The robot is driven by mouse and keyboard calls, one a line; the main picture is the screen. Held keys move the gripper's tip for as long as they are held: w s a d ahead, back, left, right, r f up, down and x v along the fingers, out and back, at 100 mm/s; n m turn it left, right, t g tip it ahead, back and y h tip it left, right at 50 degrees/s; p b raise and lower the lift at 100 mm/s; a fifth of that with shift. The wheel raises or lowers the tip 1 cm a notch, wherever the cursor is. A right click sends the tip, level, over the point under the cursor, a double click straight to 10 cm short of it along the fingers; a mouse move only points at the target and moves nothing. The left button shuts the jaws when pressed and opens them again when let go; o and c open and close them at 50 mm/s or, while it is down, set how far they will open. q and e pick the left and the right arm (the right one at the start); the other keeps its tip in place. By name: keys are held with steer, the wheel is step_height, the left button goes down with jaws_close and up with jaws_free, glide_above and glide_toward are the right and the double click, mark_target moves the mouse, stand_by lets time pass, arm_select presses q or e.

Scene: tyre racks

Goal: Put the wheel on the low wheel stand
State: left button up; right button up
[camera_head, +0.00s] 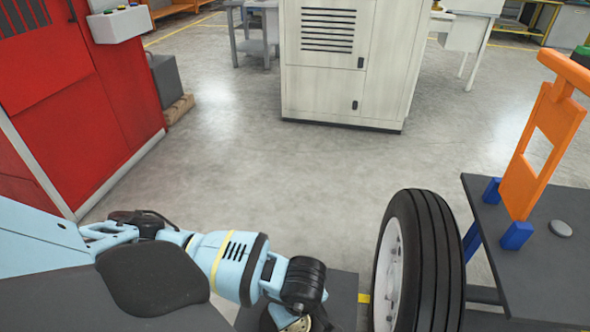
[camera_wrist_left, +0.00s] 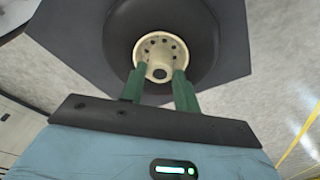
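In the left wrist view, a wheel with a black outer part and a cream hub (camera_wrist_left: 150,50) with small holes lies on a dark grey plate (camera_wrist_left: 225,35). My left gripper (camera_wrist_left: 160,76) has its two green fingers apart, with the tips over the hub's near edge; I cannot tell if they touch it. In the head view my left arm reaches down to the bottom edge, where a bit of this cream hub (camera_head: 298,324) shows. A larger black tyre with a pale rim (camera_head: 430,265) stands upright to the right. My right gripper is out of view.
At right is a dark table (camera_head: 555,255) with an orange frame (camera_head: 524,190) on blue feet and a small grey disc (camera_head: 561,228). A red machine (camera_head: 80,100) stands at left and a white cabinet (camera_head: 330,75) at the back. The floor between is clear.

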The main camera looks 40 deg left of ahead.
mark_target(299, 329)
arm_select(q)
steer(key=o, duration=0.3)
steer(key=shift+o, duration=0.2)
steer(key=shift+r, duration=0.1)
steer(key=shift+r, duration=0.25)
step_height(299, 329, up, 12)
steer(key=d+p, duration=0.1)
steer(key=shift+s+d+f+p, duration=0.2)
steer(key=shift+d+p, duration=0.15)
steer(key=shift+d, duration=0.05)
